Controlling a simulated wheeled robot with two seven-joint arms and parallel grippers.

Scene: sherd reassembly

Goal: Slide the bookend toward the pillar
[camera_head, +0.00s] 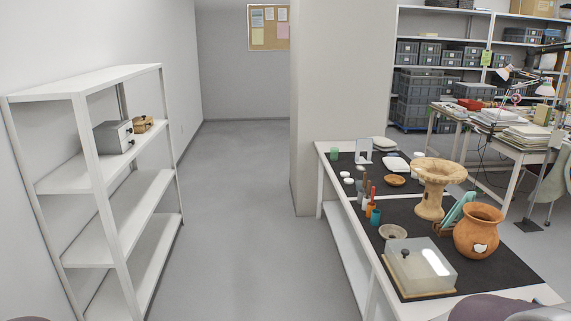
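The bookend (364,151) is a small pale grey upright plate standing near the far end of the worktable, on the dark mat. The pillar (338,95) is a wide beige-grey column behind the table's far left corner, to the left of and beyond the bookend. There is a gap between them. A small green cylinder (334,153) stands left of the bookend, near the table's left edge. Neither gripper is in view. A part of what looks like my arm shows at the bottom right, with its gripper outside the frame.
The worktable (335,178) also holds small white jars, a wooden dish (394,180), a tall clay stand (433,187), an orange pot (478,231) and a clear box (419,268). White shelves (120,72) stand left. The floor between (240,200) is clear.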

